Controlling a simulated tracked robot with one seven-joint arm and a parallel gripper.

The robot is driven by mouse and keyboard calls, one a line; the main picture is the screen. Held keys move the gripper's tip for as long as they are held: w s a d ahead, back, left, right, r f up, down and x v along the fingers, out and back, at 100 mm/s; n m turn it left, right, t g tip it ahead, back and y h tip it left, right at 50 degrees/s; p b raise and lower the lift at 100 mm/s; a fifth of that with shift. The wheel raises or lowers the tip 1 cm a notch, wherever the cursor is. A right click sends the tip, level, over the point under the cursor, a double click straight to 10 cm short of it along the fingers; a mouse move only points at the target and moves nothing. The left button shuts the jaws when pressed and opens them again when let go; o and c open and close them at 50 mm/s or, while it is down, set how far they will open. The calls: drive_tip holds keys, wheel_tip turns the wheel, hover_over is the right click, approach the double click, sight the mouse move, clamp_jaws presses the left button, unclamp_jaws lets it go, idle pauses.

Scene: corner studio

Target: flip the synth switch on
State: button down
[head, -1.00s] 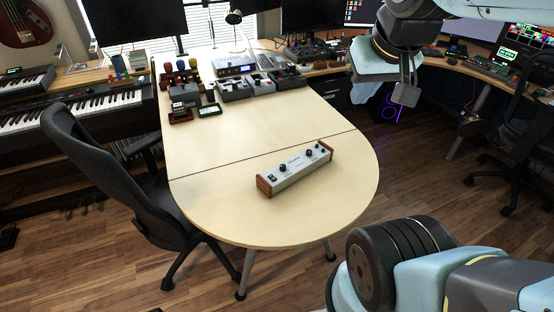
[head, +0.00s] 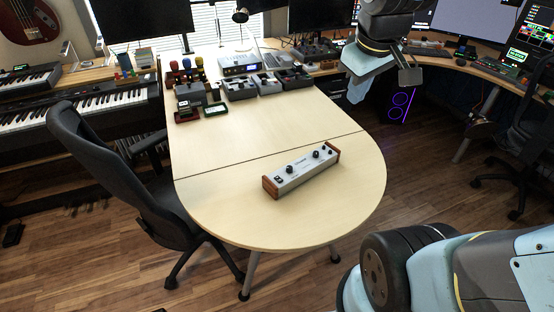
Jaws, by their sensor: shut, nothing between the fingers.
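The synth (head: 301,171) is a long grey box with wooden end cheeks and black knobs. It lies at a slant on the rounded near end of the pale table (head: 225,215). A small dark switch (head: 279,180) sits on its top near the left end; its position is too small to tell. My gripper (head: 410,76) is shut and empty at the upper right. It hangs well away from the synth, to the right of the table in the picture. The fingertips show only as a small grey shape.
Several small devices (head: 240,88) stand at the table's far end. A black office chair (head: 120,175) is at the table's left side, beside keyboards (head: 80,112). Another chair (head: 525,165) and a desk with screens are at the right. The tabletop around the synth is clear.

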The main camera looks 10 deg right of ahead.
drive_tip(key=w+a+f+n+g, duration=0.3)
drive_tip(key=w+a+f+n, duration=0.45)
drive_tip(key=w+n, duration=0.2)
drive_tip(key=n+g, duration=0.2)
drive_tip(key=n, duration=0.8)
hover_over(280, 180)
drive_tip(key=w, duration=0.2)
wheel_tip(280, 180, down, 12)
drive_tip(key=shift+a+r, duration=0.15)
drive_tip(key=shift+a, duration=0.3)
drive_tip(key=shift+s+m, duration=0.1)
drive_tip(key=shift+m, duration=0.15)
drive_tip(key=f, duration=0.4)
drive_tip(key=s+f, duration=0.1)
drive_tip(key=f, duration=0.4)
drive_tip(key=d+f, duration=0.1)
drive_tip(key=f, duration=0.3)
drive_tip(key=shift+s+f, duration=0.2)
drive_tip(key=shift+f, duration=0.2)
drive_tip(key=shift+a, duration=0.1)
